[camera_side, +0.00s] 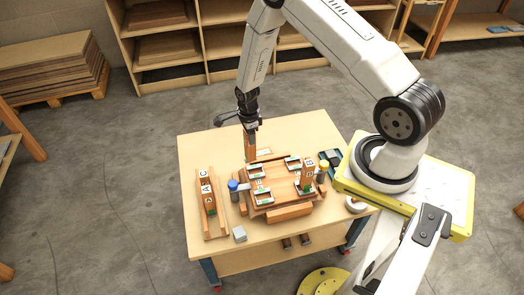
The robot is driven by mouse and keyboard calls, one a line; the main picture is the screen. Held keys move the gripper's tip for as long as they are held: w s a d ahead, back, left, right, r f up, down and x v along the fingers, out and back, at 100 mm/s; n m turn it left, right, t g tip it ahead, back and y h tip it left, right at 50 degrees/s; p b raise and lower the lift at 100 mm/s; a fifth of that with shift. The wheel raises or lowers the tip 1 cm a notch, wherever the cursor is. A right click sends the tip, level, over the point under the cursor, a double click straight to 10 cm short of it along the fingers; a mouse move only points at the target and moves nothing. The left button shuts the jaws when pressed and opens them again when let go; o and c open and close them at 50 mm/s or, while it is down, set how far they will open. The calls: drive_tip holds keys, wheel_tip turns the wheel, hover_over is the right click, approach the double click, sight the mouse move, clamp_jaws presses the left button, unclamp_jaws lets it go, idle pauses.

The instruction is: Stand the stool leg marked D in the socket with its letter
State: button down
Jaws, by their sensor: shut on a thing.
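My gripper (250,122) is shut on a wooden stool leg (250,145) and holds it upright at the back of the table. Any letter on this leg is hidden or too small to read. The wooden stool seat (280,187) lies in the middle of the table, with pale-framed sockets near its corners. The held leg is over or just behind its back left part; I cannot tell whether it touches. A leg marked B (308,172) stands at the right side of the seat. The socket letters are too small to read.
A wooden rack (222,222) at the left holds pieces marked A and C. A grey block (239,234) lies at the front. The table's back left (205,150) is clear.

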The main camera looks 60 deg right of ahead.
drive_tip(key=shift+s+d+r+m, duration=0.1)
drive_tip(key=shift+s+d+m, duration=0.05)
drive_tip(key=shift+s+m, duration=0.3)
drive_tip(key=shift+s+d+r+m, duration=0.1)
drive_tip(key=shift+s+d+m, duration=0.05)
drive_tip(key=shift+s+m, duration=0.25)
drive_tip(key=shift+f, duration=0.15)
hover_over(255, 158)
drive_tip(key=shift+w+d+f, duration=0.1)
drive_tip(key=shift+d+f, duration=0.1)
drive_tip(key=shift+f, duration=1.15)
drive_tip(key=shift+w+d+f, duration=0.1)
drive_tip(key=shift+d+f, duration=0.05)
drive_tip(key=shift+f, duration=2)
idle(0.7)
unclamp_jaws()
idle(0.5)
drive_tip(key=shift+r, duration=0.1)
wheel_tip(255, 158, up, 7)
idle(1.3)
